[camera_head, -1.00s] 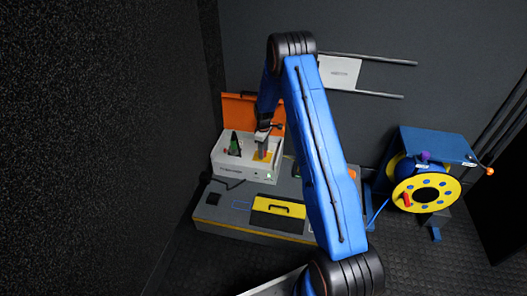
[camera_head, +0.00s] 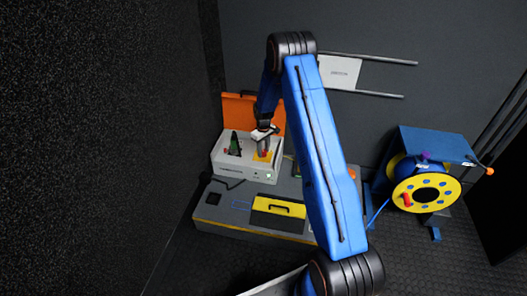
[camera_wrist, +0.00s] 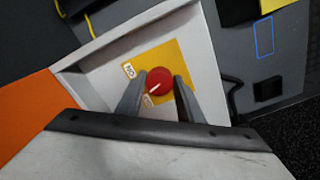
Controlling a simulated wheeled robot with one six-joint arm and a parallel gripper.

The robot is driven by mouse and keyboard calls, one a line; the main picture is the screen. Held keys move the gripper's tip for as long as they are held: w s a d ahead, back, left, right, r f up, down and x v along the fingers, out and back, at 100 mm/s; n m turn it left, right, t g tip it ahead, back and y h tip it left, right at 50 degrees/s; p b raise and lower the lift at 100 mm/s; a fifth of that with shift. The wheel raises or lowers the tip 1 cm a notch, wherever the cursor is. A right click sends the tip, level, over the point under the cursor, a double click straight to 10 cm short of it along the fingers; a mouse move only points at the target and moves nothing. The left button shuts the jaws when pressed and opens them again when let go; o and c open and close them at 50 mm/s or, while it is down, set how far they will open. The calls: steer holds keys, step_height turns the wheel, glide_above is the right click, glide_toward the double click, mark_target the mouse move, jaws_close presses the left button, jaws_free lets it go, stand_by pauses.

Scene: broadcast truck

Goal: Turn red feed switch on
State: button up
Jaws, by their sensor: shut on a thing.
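The red feed switch (camera_wrist: 161,76) is a round red knob with a white pointer line, on a yellow plate (camera_wrist: 178,53). In the wrist view the line points to the lower left, towards the lower of two small white labels, whose text I cannot read surely. My gripper (camera_wrist: 159,81) is shut on the knob, one finger on each side. In the head view my gripper (camera_head: 264,147) reaches down into the pale open box (camera_head: 228,167) that holds the plate; the knob is small there and partly hidden by the gripper.
The box has a raised orange lid (camera_head: 236,110) behind it, a dark green-topped item (camera_head: 234,143) beside the plate and a green light on its front. It stands on a grey case (camera_head: 222,205) with a yellow panel (camera_head: 285,206). A yellow cable reel (camera_head: 447,189) stands at right.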

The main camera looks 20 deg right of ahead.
steer(key=m, duration=0.5)
steer(key=shift+a+m, duration=0.1)
steer(key=shift+m, duration=0.2)
steer(key=m, duration=0.5)
steer(key=shift+a, duration=0.1)
steer(key=shift+m, duration=0.4)
steer(key=o, duration=1.1)
steer(key=shift+c, duration=0.2)
steer(key=shift+r, duration=0.1)
step_height(320, 180, up, 17)
steer(key=shift+r, duration=0.15)
